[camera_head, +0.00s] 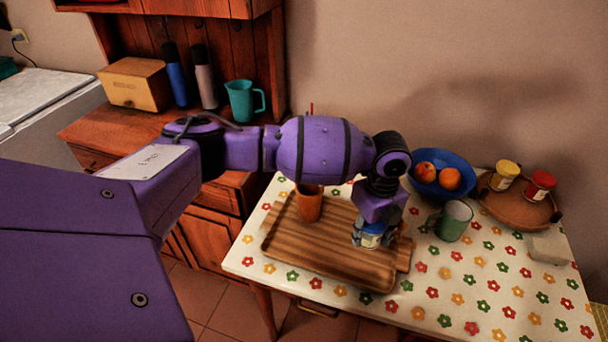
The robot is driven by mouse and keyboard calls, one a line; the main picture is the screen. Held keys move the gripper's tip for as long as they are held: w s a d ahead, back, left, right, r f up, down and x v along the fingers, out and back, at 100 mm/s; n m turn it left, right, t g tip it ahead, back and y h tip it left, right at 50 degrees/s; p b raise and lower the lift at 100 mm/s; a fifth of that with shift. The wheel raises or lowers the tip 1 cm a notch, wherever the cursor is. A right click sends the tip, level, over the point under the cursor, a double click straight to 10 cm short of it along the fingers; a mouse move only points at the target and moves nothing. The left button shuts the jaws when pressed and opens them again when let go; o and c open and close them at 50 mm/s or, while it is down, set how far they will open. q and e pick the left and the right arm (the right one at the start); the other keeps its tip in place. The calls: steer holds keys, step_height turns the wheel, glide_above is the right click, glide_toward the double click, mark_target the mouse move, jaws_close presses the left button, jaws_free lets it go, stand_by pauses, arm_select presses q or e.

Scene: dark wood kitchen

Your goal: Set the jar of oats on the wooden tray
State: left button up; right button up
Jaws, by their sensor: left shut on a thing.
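The wooden tray (315,262) lies on the flowered tablecloth near the table's left end. My left gripper (372,238) points down over the tray's right part and is shut on a small jar with blue on it, which I take to be the jar of oats (370,241). The fingers and wrist hide much of the jar. I cannot tell whether its base touches the tray or hangs just above it. An orange-brown cup (309,204) stands upright at the tray's back part. My right gripper is not in view.
A green mug (454,221) stands right of my gripper. Behind it is a blue bowl (459,187) with fruit. A round brown tray (520,208) holds a yellow jar (505,176) and a red jar (539,186). The tablecloth's front right is clear.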

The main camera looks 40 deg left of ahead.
arm_select(q)
steer(key=shift+w+a+f, duration=0.3)
steer(key=shift+a+f, duration=0.2)
steer(key=shift+f, duration=0.1)
steer(key=shift+w+a+f, duration=0.3)
steer(key=shift+a+f, duration=0.15)
steer(key=shift+f, duration=0.15)
steer(key=shift+w+f, duration=0.15)
steer(key=shift+f, duration=1.4)
steer(key=shift+f, duration=0.1)
steer(key=o, duration=1.5)
steer(key=shift+c, duration=0.2)
step_height(320, 180, up, 12)
steer(key=shift+r, duration=0.15)
